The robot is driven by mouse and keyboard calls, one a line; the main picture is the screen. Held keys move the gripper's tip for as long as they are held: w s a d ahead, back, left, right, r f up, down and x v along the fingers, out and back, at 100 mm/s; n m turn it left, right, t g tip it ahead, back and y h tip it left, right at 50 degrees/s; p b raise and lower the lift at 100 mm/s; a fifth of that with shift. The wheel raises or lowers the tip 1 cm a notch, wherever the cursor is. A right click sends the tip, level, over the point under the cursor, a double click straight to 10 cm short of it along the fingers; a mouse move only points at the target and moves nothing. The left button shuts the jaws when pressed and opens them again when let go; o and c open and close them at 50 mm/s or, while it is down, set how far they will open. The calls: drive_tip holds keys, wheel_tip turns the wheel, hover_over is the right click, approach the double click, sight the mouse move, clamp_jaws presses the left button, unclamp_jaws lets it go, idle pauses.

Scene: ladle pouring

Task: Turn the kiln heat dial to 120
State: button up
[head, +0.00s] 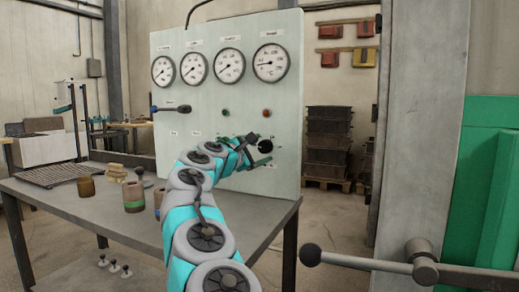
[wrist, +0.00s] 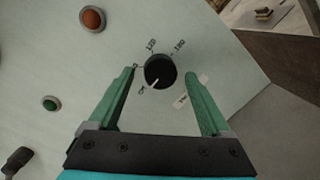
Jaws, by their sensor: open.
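The kiln heat dial (wrist: 161,70) is a round black knob on the pale panel (wrist: 225,85). Its white mark points to the lower left, near the "Off" label. Labels "120" and "180" stand above the knob, and another label at its left is partly hidden by a finger. The dial also shows in the head view (head: 266,146). My gripper (wrist: 162,74) is open, its green fingers one on each side of the knob in the wrist view, with visible gaps. I cannot tell how far the fingertips are from the panel. In the head view my gripper (head: 260,151) is at the dial.
A red button (wrist: 92,19) and a green button (wrist: 50,103) sit on the panel. Jars (head: 133,196) stand on the grey table (head: 90,218). A lever with a ball end (head: 311,254) is at the right.

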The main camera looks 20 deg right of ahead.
drive_tip(key=shift+c, duration=0.3)
clamp_jaws()
idle(0.4)
